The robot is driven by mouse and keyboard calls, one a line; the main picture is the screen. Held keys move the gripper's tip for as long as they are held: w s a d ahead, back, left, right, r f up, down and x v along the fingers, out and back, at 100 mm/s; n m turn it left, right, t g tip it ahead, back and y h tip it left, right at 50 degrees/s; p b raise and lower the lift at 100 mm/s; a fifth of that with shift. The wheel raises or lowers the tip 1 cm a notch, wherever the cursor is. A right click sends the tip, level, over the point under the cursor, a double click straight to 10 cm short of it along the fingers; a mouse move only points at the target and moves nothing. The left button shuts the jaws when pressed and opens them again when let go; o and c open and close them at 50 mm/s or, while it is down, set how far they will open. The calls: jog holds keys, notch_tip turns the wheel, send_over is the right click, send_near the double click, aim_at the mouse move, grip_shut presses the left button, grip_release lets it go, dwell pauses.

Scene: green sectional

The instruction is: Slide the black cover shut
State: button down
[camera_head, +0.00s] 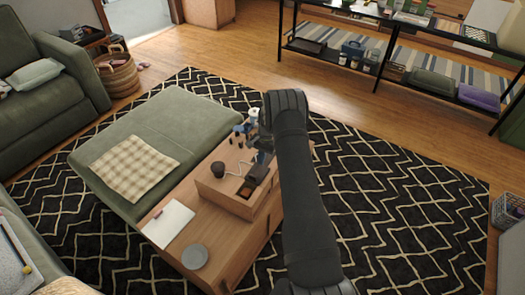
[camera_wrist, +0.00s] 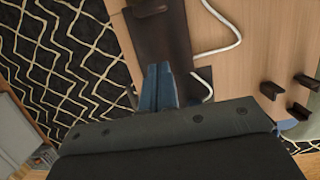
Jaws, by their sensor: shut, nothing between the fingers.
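The dark cover (camera_head: 258,172) lies on top of the raised wooden box (camera_head: 222,186), partly hidden by my arm. In the wrist view a dark brown panel, which looks like the cover (camera_wrist: 158,40), runs from the top edge down to my fingers. My gripper (camera_wrist: 160,72) is shut, with its blue fingers together at the lower end of this panel. I cannot tell whether the fingertips touch it. In the head view my gripper (camera_head: 262,153) is beside the cover, mostly hidden by the arm. How far the cover is open is not clear.
A white bent tube (camera_wrist: 228,45) lies beside the panel. Small dark blocks (camera_wrist: 300,82) stand on the wood. A green ottoman (camera_head: 165,115) adjoins the wooden table.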

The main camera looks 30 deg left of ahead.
aim_at(249, 179)
jog(key=shift+x, duration=1.2)
jog(key=s, duration=0.2)
jog(key=shift+s+d+r, duration=0.1)
jog(key=shift+s+r, duration=0.1)
jog(key=shift+s, duration=0.8)
jog(key=s, duration=1)
jog(key=shift+s+d, duration=0.15)
jog(key=shift+d, duration=0.35)
jog(key=shift+w+f, duration=0.1)
jog(key=shift+w, duration=0.35)
jog(key=w, duration=0.3)
jog(key=shift+w+a, duration=0.1)
jog(key=shift+a, duration=0.1)
jog(key=v, duration=1)
